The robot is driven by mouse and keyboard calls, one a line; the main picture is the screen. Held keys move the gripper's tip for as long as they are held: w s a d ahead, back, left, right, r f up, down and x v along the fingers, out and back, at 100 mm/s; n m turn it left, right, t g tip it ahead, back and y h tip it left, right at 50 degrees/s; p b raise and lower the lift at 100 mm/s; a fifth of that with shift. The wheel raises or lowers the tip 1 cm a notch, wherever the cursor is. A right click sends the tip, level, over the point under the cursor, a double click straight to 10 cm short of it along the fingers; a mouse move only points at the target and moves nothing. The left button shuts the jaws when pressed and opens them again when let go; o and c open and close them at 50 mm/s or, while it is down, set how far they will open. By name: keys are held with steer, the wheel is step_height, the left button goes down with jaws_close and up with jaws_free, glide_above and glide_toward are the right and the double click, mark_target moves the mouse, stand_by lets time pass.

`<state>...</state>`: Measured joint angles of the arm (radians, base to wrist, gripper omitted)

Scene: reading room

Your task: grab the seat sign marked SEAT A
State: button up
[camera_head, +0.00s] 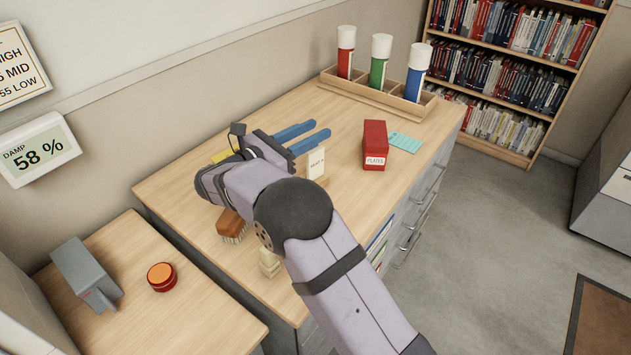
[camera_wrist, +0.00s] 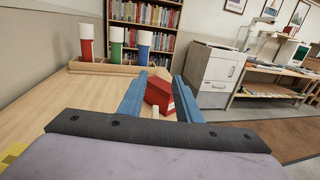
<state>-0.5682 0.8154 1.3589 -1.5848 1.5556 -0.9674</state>
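The seat sign (camera_head: 316,163) is a small cream upright plate on a wooden foot, standing on the long wooden counter. Its lettering is small but appears to read SEAT A. My gripper (camera_head: 322,128) has two blue fingers, open with nothing held between them. In the head view the fingers lie just above the sign in the picture, pointing right. In the wrist view my gripper (camera_wrist: 155,78) frames a red box beyond its fingertips. A small pale piece shows low between the fingers there; I cannot tell whether it is the sign.
The red box labelled PLATES (camera_head: 375,146) stands right of the sign, beside a teal card (camera_head: 405,143). A wooden rack (camera_head: 390,100) holds three capped tubes at the back. A brush (camera_head: 231,226) and pale wooden piece (camera_head: 270,262) lie near my arm.

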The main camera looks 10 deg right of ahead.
mark_target(323, 147)
steer(key=shift+f, duration=2.6)
steer(key=shift+f, duration=0.65)
steer(key=p+x, duration=0.1)
steer(key=x, duration=0.2)
steer(key=shift+w+d+r, duration=0.15)
steer(key=shift+d, duration=0.2)
steer(key=shift+w+d, duration=0.4)
steer(key=shift+d, duration=0.15)
steer(key=shift+c, duration=0.7)
jaws_close()
